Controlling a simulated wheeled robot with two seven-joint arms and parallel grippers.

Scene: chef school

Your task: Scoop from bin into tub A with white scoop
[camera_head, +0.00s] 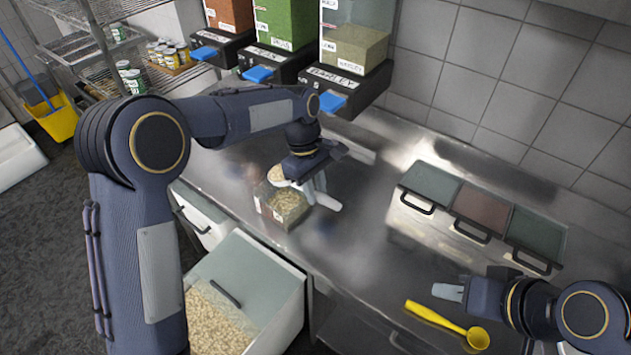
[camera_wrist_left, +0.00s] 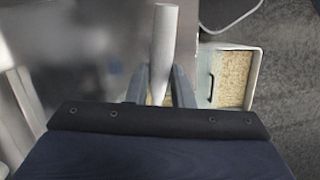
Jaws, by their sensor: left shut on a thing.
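My left gripper (camera_head: 312,178) is shut on the white scoop (camera_head: 327,201), whose pale handle sticks out to the right. Its bowl, with tan grains in it, is at the clear tub (camera_head: 284,208), over the tub's upper left edge. The tub stands on the steel counter and shows tan grains inside. In the left wrist view the scoop handle (camera_wrist_left: 164,45) runs up between my fingers (camera_wrist_left: 160,88). The open bin (camera_head: 285,300) at lower left holds pale grains; it also shows in the wrist view (camera_wrist_left: 252,75). My right gripper (camera_head: 449,292) is near a yellow scoop; its finger gap is unclear.
The yellow scoop (camera_head: 434,316) lies on the counter's front part. Three lidded bins with black handles (camera_head: 473,214) sit at right. Dispensers with blue levers (camera_head: 334,101) hang above the counter at the back. Bare counter (camera_head: 365,250) lies right of the tub.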

